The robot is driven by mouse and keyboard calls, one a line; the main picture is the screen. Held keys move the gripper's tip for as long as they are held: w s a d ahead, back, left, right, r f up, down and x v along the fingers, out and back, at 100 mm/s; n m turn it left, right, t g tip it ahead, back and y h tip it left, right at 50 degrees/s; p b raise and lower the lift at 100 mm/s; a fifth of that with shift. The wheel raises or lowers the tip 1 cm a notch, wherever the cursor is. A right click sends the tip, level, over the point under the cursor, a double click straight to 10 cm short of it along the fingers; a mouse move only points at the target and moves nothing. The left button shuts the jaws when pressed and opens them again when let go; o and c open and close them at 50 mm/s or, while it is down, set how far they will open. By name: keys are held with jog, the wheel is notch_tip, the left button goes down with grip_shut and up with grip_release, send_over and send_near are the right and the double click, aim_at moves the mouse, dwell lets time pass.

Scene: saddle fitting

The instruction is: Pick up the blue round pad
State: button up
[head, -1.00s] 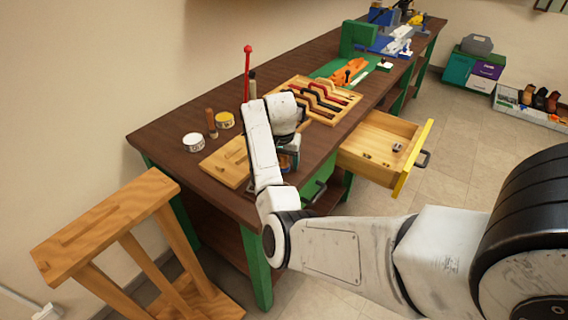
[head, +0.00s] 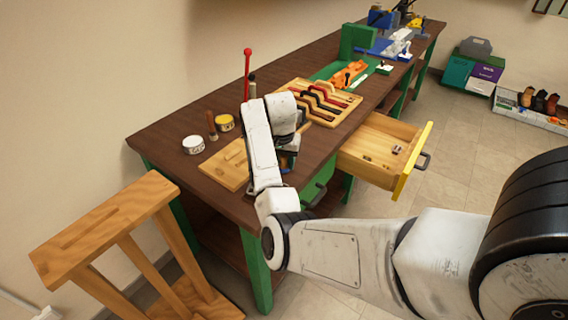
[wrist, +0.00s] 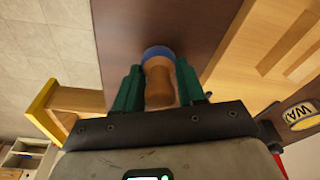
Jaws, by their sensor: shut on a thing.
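The blue round pad (wrist: 158,51) shows in the wrist view as a blue rim at the far end of a tan, wood-coloured handle (wrist: 158,88). My gripper (wrist: 158,76) has its green fingers on both sides of the handle and is shut on it. The dark bench top lies behind the pad; I cannot tell whether the pad touches it. In the head view my gripper (head: 287,160) is near the bench's front edge, and my wrist and arm hide most of it and the pad.
A wooden board (head: 225,165) lies left of my gripper. White (head: 193,145) and yellow (head: 224,122) tins stand behind it. A rack of red- and black-handled tools (head: 318,101) is to the right. An open drawer (head: 375,150) juts from the bench. A wooden stand (head: 105,225) is front left.

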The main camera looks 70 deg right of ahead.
notch_tip(320, 180, up, 2)
jog(key=shift+d+r+b, duration=0.1)
jog(key=shift+b, duration=0.2)
jog(key=s+a+r+p, duration=0.5)
jog(key=s+r, duration=0.5)
jog(key=s, duration=0.3)
jog(key=shift+a, duration=0.35)
jog(key=shift+w, duration=0.1)
jog(key=o, duration=0.4)
jog(key=shift+c, duration=1.5)
